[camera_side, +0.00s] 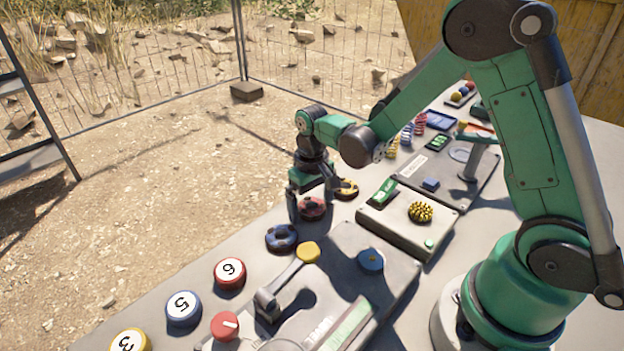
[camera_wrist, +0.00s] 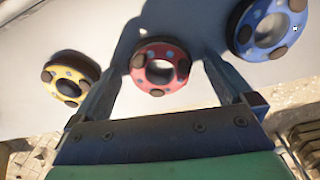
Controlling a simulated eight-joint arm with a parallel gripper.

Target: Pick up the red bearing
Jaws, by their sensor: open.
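The red bearing (camera_side: 312,208) lies flat on the grey table near its left edge, between the yellow bearing (camera_side: 346,189) and the blue bearing (camera_side: 281,238). My gripper (camera_side: 312,212) is above it and partly covers it in the side view. In the wrist view the red bearing (camera_wrist: 160,66) is a ring with dark pads, just beyond and between the two open fingers of my gripper (camera_wrist: 162,80). The yellow bearing (camera_wrist: 70,80) is left of the left finger, and the blue bearing (camera_wrist: 268,28) is right of the right finger. Nothing is held.
A box with a green switch and a yellow spiky knob (camera_side: 421,211) stands right of the bearings. A lever with a yellow knob (camera_side: 308,252) stands in front. Numbered round buttons (camera_side: 229,273) line the near left edge. Coloured springs (camera_side: 407,136) stand farther back.

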